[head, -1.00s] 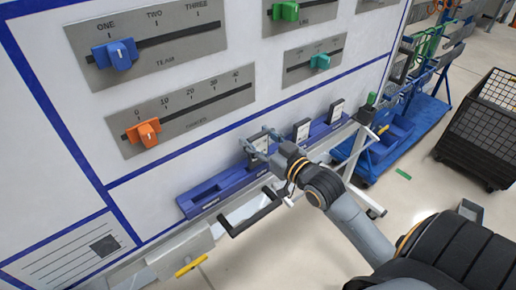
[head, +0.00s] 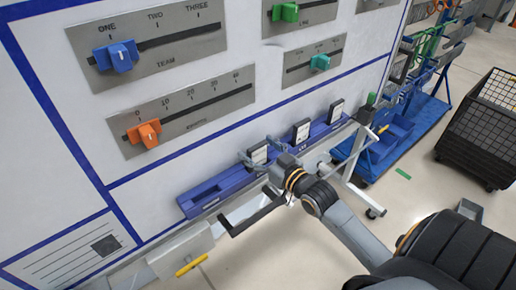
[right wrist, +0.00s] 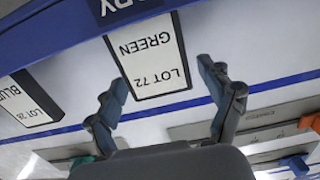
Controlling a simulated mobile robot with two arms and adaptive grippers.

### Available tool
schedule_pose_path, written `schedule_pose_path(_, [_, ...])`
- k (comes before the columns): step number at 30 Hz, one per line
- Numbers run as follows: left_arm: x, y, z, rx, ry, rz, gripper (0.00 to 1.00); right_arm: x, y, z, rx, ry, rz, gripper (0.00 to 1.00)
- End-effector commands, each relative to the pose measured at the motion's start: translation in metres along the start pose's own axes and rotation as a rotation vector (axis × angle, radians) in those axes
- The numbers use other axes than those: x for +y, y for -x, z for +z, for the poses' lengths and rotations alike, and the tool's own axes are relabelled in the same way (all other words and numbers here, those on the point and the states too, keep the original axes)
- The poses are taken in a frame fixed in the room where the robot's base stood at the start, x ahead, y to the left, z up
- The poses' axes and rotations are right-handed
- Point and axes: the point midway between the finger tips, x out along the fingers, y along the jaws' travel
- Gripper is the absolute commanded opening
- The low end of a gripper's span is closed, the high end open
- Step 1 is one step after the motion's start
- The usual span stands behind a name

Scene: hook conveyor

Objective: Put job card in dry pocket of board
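A white job card with a dark border, reading LOT 72 GREEN (right wrist: 150,55), stands at a blue pocket rail (right wrist: 45,32) in the right wrist view, which shows it upside down. A label on the rail by this card reads DRY. The card's lower edge meets the rail; how deep it sits is cut off by the picture edge. My right gripper (right wrist: 166,100) is open, with one finger on each side of the card and visible gaps between. In the head view the right gripper (head: 260,152) is at the same card (head: 258,155). My left gripper is out of view.
A LOT 28 BLUE card (right wrist: 27,100) stands beside it; the head view shows two other cards (head: 301,130) (head: 336,110). The left rail section (head: 205,195) is empty. Sliders, including an orange one (head: 146,133), are above.

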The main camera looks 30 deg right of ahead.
Motion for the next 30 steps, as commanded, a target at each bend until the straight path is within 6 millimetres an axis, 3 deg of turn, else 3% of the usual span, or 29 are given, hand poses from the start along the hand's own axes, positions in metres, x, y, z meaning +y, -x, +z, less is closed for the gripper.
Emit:
schedule_pose_path(11, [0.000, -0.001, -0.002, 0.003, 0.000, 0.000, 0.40, 0.000, 0.008, -0.001, -0.002, 0.000, 0.000, 0.81])
schedule_pose_path(24, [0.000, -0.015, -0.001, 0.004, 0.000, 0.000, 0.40, 0.000, 0.091, 0.000, -0.005, 0.001, -0.001, 0.81])
schedule_pose_path(30, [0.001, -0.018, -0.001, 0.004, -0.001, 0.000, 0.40, 0.000, 0.113, -0.001, -0.003, 0.000, -0.001, 0.81])
